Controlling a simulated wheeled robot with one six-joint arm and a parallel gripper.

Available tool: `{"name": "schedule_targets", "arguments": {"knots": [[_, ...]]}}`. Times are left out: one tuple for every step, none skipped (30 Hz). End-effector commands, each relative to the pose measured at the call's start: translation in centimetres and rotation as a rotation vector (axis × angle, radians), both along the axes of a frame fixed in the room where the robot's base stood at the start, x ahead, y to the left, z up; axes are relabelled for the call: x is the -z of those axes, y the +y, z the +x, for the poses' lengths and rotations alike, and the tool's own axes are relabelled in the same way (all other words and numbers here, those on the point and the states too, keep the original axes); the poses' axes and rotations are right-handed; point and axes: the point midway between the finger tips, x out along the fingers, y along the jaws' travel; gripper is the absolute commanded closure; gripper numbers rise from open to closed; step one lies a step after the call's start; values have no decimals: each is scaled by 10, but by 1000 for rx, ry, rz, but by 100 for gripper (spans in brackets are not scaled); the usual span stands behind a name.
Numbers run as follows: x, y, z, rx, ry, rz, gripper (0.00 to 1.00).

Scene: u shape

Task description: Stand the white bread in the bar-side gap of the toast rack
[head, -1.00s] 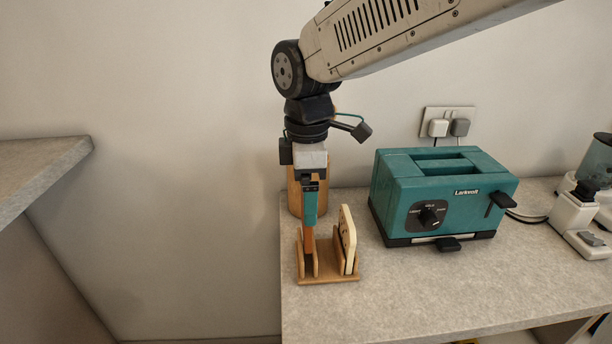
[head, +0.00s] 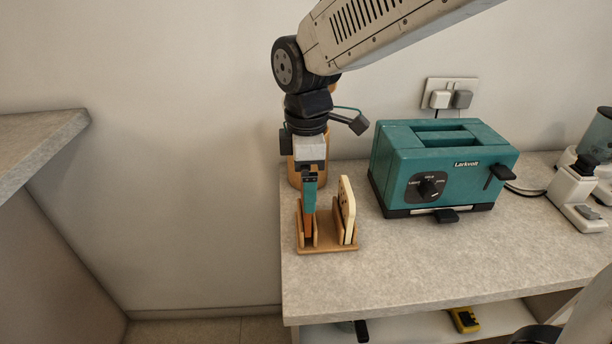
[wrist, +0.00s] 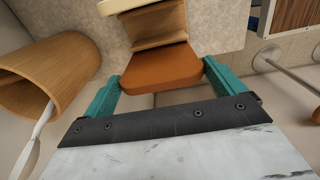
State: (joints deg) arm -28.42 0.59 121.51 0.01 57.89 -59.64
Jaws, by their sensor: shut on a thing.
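The wooden toast rack (head: 329,250) stands near the counter's left end. My gripper (head: 309,209) points down over its left part, with teal fingers shut on an orange-brown slice (head: 308,226) that sits low between the left dividers. In the wrist view the slice's brown top edge (wrist: 160,73) lies between both fingers. Whether it touches the rack's base is hidden. A pale cream slice (head: 347,208) with dark spots stands slightly tilted in the rack's right part. The held slice's faces are hidden, so I cannot tell which is the white bread.
A teal toaster (head: 445,170) stands to the right of the rack. A wooden cylinder (head: 294,176) stands close behind my gripper. A blender-like appliance (head: 583,190) is at the far right. The counter (head: 430,262) in front of the toaster is clear.

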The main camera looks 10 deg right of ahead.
Motion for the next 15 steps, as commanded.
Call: {"name": "schedule_targets", "arguments": {"knots": [[1, 0, 0, 0, 0, 0, 15], [1, 0, 0, 0, 0, 0, 15], [2, 0, 0, 0, 0, 0, 15], [2, 0, 0, 0, 0, 0, 15], [3, 0, 0, 0, 0, 0, 15], [4, 0, 0, 0, 0, 0, 15], [5, 0, 0, 0, 0, 0, 15], [6, 0, 0, 0, 0, 0, 15], [8, 0, 0, 0, 1, 0, 15], [8, 0, 0, 0, 1, 0, 15], [9, 0, 0, 0, 1, -1, 15], [11, 0, 0, 0, 1, -1, 15], [11, 0, 0, 0, 1, -1, 15], [12, 0, 0, 0, 1, -1, 15], [14, 0, 0, 0, 1, -1, 15]]}}
